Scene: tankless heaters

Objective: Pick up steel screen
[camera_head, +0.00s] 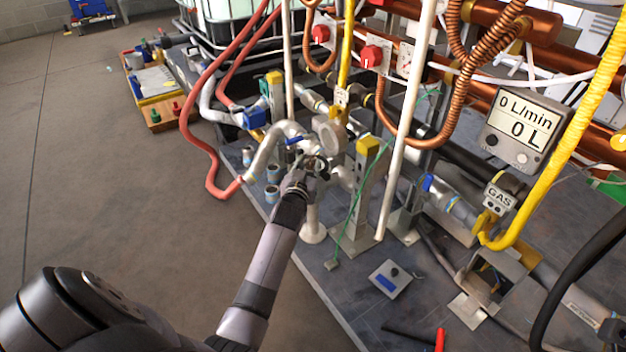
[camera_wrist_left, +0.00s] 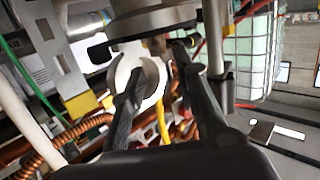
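I cannot pick out the steel screen with certainty. In the head view my left gripper (camera_head: 314,166) is at the grey pipe assembly (camera_head: 330,135), just below its round housing. In the left wrist view my left gripper (camera_wrist_left: 158,62) has its two dark fingers apart, below a round metal housing (camera_wrist_left: 150,22). A pale grey ring-shaped pipe part (camera_wrist_left: 152,80) shows between and behind the fingers. I see nothing clearly clamped, and contact with the ring cannot be told. My right gripper is in neither view.
Several small grey cylinders (camera_head: 273,193) stand on the dark platform left of the gripper. A red hose (camera_head: 212,180) curves along the platform's left edge. A yellow-topped post (camera_head: 366,185) and a white pipe (camera_head: 405,125) stand close right. The floor (camera_head: 90,180) at left is clear.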

